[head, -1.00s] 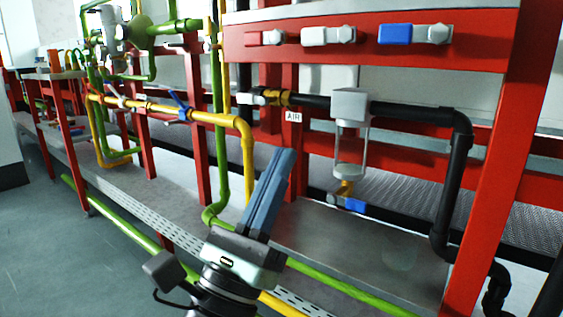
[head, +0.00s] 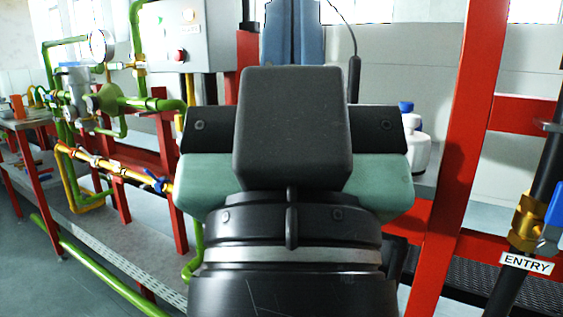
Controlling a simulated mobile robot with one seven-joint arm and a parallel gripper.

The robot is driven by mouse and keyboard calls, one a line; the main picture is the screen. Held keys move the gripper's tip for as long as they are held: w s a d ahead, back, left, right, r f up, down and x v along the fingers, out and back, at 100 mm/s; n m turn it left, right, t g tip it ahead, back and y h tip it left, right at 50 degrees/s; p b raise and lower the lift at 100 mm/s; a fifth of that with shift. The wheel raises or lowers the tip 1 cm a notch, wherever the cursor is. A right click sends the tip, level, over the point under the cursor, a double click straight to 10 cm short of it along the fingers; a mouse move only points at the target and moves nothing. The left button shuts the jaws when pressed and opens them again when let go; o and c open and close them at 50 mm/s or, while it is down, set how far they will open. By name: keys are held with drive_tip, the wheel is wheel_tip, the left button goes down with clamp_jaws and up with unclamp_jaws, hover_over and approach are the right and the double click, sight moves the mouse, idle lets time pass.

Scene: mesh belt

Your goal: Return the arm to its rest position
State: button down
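My gripper (head: 292,18) is raised large in the middle of the head view, pointing up. Its two blue-grey fingers lie side by side with no clear gap, and nothing shows between them. The tips reach the top edge of the picture. The dark and green gripper body and black wrist hide much of the rig behind. A thin dark cable rises to the right of the fingers.
Red uprights (head: 465,140) stand behind and to the right. A white bottle with a blue cap (head: 416,150) stands on a ledge right of my gripper. Green and yellow pipes and a grey control box (head: 172,38) are at left. An ENTRY label (head: 526,264) marks a pipe at right.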

wheel_tip(320, 180, up, 37)
drive_tip(key=y+p, duration=0.1)
drive_tip(key=p, duration=3.3)
drive_tip(key=shift+w+a+p, duration=0.2)
drive_tip(key=shift+a+p, duration=0.15)
drive_tip(key=shift+p, duration=0.05)
